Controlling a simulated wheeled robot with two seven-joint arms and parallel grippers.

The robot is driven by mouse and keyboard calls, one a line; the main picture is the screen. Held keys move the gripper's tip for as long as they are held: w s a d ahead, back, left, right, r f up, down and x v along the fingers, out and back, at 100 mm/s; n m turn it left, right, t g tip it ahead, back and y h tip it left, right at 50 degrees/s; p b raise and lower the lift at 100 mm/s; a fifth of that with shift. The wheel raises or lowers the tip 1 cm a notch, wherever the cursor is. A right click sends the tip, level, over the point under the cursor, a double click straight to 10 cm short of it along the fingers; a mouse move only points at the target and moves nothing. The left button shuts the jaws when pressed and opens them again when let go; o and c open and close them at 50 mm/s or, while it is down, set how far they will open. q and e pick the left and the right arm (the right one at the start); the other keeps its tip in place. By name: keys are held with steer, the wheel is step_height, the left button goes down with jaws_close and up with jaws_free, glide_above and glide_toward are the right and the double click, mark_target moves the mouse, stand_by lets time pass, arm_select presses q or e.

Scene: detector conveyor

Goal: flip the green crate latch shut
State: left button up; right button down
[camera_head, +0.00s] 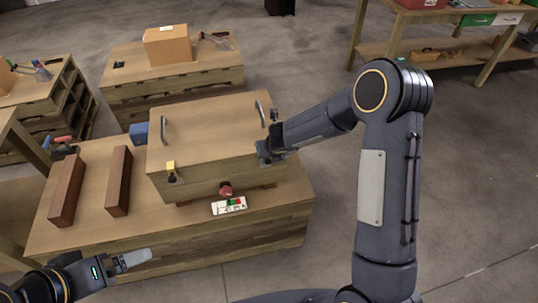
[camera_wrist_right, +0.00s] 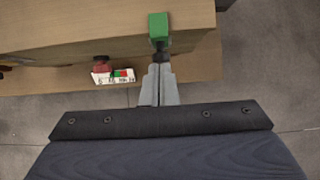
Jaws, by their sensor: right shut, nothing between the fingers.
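The wooden crate (camera_head: 215,130) stands closed on a low wooden table, with two dark handles on its lid. The green latch (camera_wrist_right: 159,28) is at the crate's upper front edge in the right wrist view, above a dark fitting. My right gripper (camera_wrist_right: 161,72) is shut and empty, its fingertips just below the green latch; I cannot tell whether they touch. In the head view my right gripper (camera_head: 270,148) is at the crate's front right corner and hides the green latch. My left gripper (camera_head: 132,260) is low at the table's front left, away from the crate; its finger gap is unclear.
A yellow latch (camera_head: 171,172) is on the crate's front left. A red knob (camera_head: 225,189) and a small marked plate (camera_head: 229,206) are at the crate's front. Two brown bars (camera_head: 119,181) and a blue block (camera_head: 139,133) lie to the left. Open floor lies right.

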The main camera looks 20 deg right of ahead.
steer(key=r, duration=0.2)
steer(key=s+r, duration=0.1)
steer(key=r, duration=0.1)
steer(key=shift+s+a+r+p, duration=0.15)
steer(key=shift+r+p, duration=0.1)
steer(key=shift+p, duration=0.15)
step_height(320, 180, up, 10)
steer(key=n+t+y, duration=0.2)
steer(key=n+t, duration=0.1)
steer(key=n, duration=0.3)
steer(key=s+r+n+y, duration=0.4)
steer(key=s+r+n, duration=0.7)
steer(key=n, duration=0.1)
steer(key=s+d+f+n+g+h, duration=0.1)
steer(key=s+f+n+g, duration=0.1)
steer(key=s+n, duration=0.6)
steer(key=s+d+f+n+g+h, duration=0.1)
steer(key=s+d+f+n+g, duration=0.1)
steer(key=s+n, duration=0.6)
steer(key=s+f, duration=0.1)
steer(key=s, duration=0.6)
steer(key=shift+d+n, duration=0.2)
steer(key=shift+n, duration=0.1)
